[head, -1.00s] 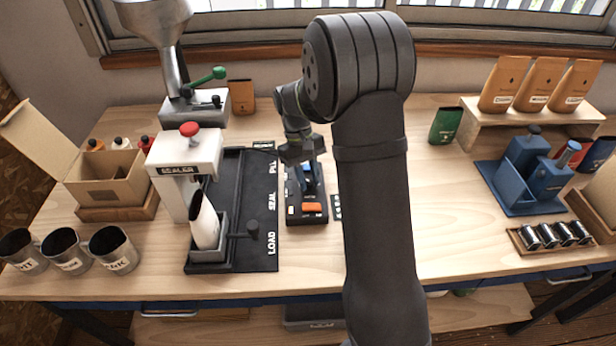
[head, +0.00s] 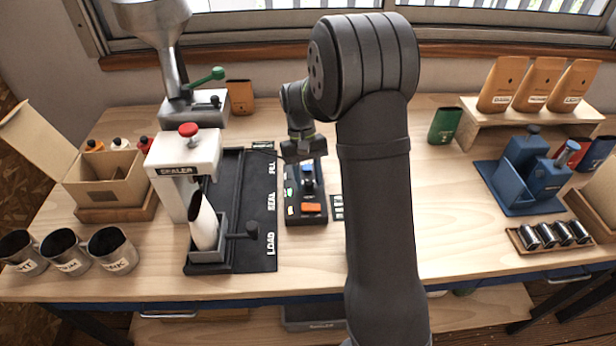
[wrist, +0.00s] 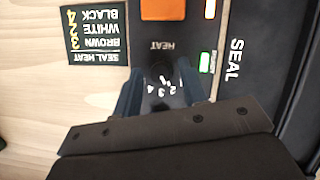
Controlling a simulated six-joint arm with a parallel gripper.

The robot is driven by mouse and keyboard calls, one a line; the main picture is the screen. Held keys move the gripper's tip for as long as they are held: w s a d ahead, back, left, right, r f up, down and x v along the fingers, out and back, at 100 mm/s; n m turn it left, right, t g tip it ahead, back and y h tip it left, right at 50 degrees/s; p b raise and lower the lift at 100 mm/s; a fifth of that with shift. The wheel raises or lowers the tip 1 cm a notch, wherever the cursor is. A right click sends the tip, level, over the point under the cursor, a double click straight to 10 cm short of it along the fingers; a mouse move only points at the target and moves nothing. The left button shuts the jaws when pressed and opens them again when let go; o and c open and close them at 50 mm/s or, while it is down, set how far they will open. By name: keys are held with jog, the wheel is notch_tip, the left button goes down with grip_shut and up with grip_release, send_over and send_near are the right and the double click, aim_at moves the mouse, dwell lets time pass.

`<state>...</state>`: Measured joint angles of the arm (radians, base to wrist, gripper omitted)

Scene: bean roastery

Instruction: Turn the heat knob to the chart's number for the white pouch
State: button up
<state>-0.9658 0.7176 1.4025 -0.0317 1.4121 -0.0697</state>
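The heat control box (head: 306,208) stands right of the sealer, with an orange button (head: 311,207). In the wrist view, the HEAT label (wrist: 160,47) and white dial digits (wrist: 164,88) show. The dark knob is hard to make out against the box, so its setting is unclear. My gripper (wrist: 162,84) is over the dial, its blue fingers apart on either side of the digits; contact cannot be told. The chart (wrist: 94,34) appears to read black 4, white 2, brown 3. The white pouch (head: 204,224) leans in a holder at the sealer.
The sealer (head: 184,160) and its black track (head: 262,190) stand close left of the box. Metal cups (head: 112,248) are at the front left. A green pouch (head: 445,125) and blue block-like equipment (head: 535,170) are right. Bare table lies right of my arm.

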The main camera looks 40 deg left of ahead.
jog(key=shift+o, duration=0.5)
jog(key=v, duration=1.7)
jog(key=shift+r, duration=0.15)
jog(key=shift+a, duration=0.15)
jog(key=x, duration=1.7)
jog(key=shift+f, duration=0.2)
jog(key=shift+r, duration=0.1)
jog(key=shift+d, duration=0.2)
jog(key=n+t, duration=0.1)
jog(key=n, duration=0.2)
jog(key=n+t, duration=0.1)
jog(key=n, duration=0.2)
jog(key=shift+s+a+h, duration=0.15)
jog(key=shift+s+h, duration=0.05)
jog(key=shift+h, duration=0.1)
jog(key=v, duration=1.4)
jog(key=shift+r, duration=0.2)
jog(key=shift+a, duration=0.15)
dwell(0.6)
